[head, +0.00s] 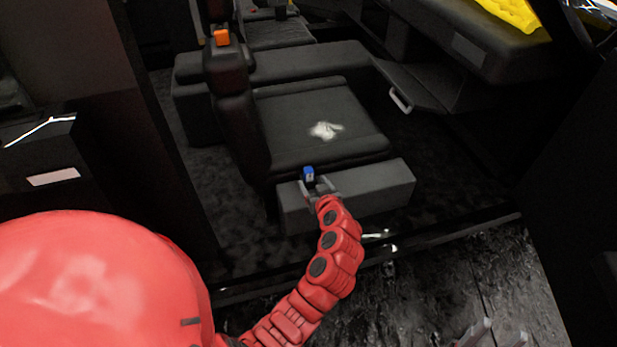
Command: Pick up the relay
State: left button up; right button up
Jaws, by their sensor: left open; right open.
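A small blue block (308,173), which looks like the relay, stands on the front edge of the dark box-like sill beside the car seat. My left gripper (318,187) is open at the block, its grey fingers close around or beside it; I cannot tell whether they touch it. My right gripper (488,335) shows only partly at the bottom right edge, open and empty, far from the block.
The black seat (315,115) with a crumpled white cloth (326,130) lies behind the block. An orange block (221,38) sits on the seat back. A grey handle (401,99) and a yellow item (512,12) are further right. The dark floor at right is clear.

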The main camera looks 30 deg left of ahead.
aim_at(310, 175)
pick_arm(q)
jog(key=x, duration=0.6)
jog(key=shift+w+a+b, duration=0.2)
jog(key=shift+w+b, duration=0.1)
jog(key=shift+w, duration=0.15)
jog(key=shift+r, duration=0.1)
grip_shut()
